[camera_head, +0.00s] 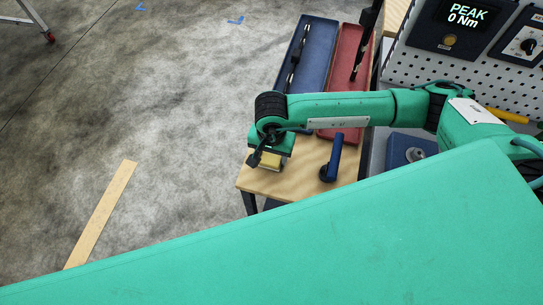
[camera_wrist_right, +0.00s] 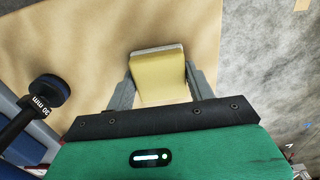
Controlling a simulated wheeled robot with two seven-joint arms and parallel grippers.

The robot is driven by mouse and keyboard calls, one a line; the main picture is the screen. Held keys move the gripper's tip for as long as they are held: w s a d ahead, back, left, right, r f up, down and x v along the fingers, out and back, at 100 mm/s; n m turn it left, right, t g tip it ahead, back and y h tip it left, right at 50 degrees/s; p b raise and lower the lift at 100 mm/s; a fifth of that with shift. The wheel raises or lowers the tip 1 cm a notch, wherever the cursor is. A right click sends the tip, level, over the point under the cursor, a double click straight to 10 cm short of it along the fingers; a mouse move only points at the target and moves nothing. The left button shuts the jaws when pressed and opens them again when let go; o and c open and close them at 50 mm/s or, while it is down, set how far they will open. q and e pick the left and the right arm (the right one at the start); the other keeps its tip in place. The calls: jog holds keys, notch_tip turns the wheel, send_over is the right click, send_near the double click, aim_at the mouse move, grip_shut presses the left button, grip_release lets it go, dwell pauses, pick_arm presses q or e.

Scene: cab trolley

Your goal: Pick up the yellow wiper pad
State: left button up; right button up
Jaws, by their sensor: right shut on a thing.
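The yellow wiper pad (camera_wrist_right: 160,80) is between the two grey fingers of my right gripper (camera_wrist_right: 160,92) in the right wrist view, with a pale edge along its far side. In the head view the pad (camera_head: 270,161) shows just below the right gripper (camera_head: 268,158), near the left corner of the wooden tabletop (camera_head: 305,172). The right gripper is shut on the pad. I cannot tell whether the pad touches the tabletop. My left gripper is not in view.
A blue tray (camera_head: 318,50) and a red tray (camera_head: 350,70) lie behind my right arm. A large green surface fills the foreground.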

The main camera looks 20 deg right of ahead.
aim_at(271, 156)
notch_tip(271, 156, up, 20)
jog(key=b, duration=0.5)
